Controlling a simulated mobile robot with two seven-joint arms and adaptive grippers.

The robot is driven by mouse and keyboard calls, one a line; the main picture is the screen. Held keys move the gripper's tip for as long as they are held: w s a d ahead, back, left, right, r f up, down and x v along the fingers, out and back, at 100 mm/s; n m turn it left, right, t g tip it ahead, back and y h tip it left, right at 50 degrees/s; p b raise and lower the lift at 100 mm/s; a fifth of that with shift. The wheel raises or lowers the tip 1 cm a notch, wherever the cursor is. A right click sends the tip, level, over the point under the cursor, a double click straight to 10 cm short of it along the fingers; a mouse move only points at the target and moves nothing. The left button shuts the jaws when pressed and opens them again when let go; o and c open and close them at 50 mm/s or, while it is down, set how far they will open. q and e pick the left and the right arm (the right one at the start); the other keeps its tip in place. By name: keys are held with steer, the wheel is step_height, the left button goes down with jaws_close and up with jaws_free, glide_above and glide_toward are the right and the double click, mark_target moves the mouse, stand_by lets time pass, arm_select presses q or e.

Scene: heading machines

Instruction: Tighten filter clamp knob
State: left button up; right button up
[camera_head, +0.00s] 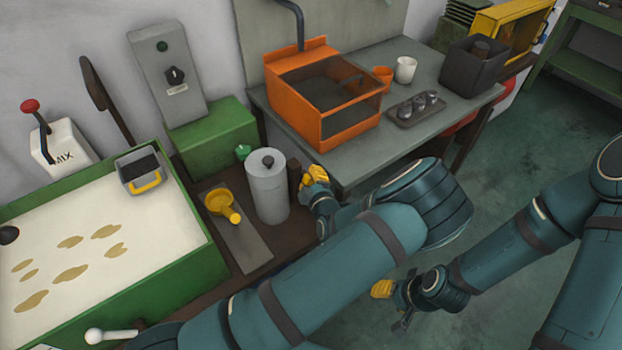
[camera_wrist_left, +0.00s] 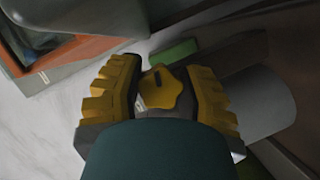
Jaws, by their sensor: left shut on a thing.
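The yellow lobed clamp knob (camera_wrist_left: 158,88) sits between the two ridged yellow fingers of my left gripper (camera_wrist_left: 160,95) in the left wrist view. The fingers are shut on its sides. In the head view my left gripper (camera_head: 315,177) is just right of a dark upright post (camera_head: 294,178) and the grey filter cylinder (camera_head: 267,187). The knob cannot be told apart from the fingers there. The cylinder also shows in the left wrist view (camera_wrist_left: 262,103). My right gripper (camera_head: 382,289) hangs low over the floor, its fingers too small and partly hidden to judge.
A yellow funnel-like piece (camera_head: 222,203) lies on a plate left of the cylinder. A green-framed tray (camera_head: 195,215) of pale material is further left. A grey bench (camera_head: 375,150) with an orange bin (camera_head: 325,95) stands behind. Green floor (camera_head: 540,135) is open at right.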

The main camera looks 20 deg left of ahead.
arm_select(q)
steer(key=shift+t, duration=0.3)
steer(key=n+t, duration=0.1)
steer(key=n, duration=0.2)
steer(key=shift+r+p, duration=0.1)
steer(key=shift+p, duration=0.3)
steer(key=n+t, duration=0.1)
steer(key=n, duration=0.1)
steer(key=n+y, duration=0.1)
steer(key=n, duration=0.1)
steer(key=shift+n+t, duration=0.4)
steer(key=n+y, duration=0.1)
steer(key=n, duration=0.1)
steer(key=shift+n+t+b, duration=0.4)
steer(key=n+y+b, duration=0.1)
steer(key=n, duration=0.3)
steer(key=shift+r+y, duration=0.15)
steer(key=shift+y, duration=0.25)
steer(key=shift+r+n+g+y+b, duration=0.1)
steer(key=shift+n+g+y+b, duration=0.15)
steer(key=shift+n+y, duration=0.6)
steer(key=shift+r+n+g+y+b, duration=0.1)
steer(key=shift+n+g+y+b, duration=0.15)
steer(key=shift+n, duration=1.25)
steer(key=shift+n+g+y+b, duration=0.1)
steer(key=shift+n+y+b, duration=0.3)
steer(key=shift+n, duration=0.75)
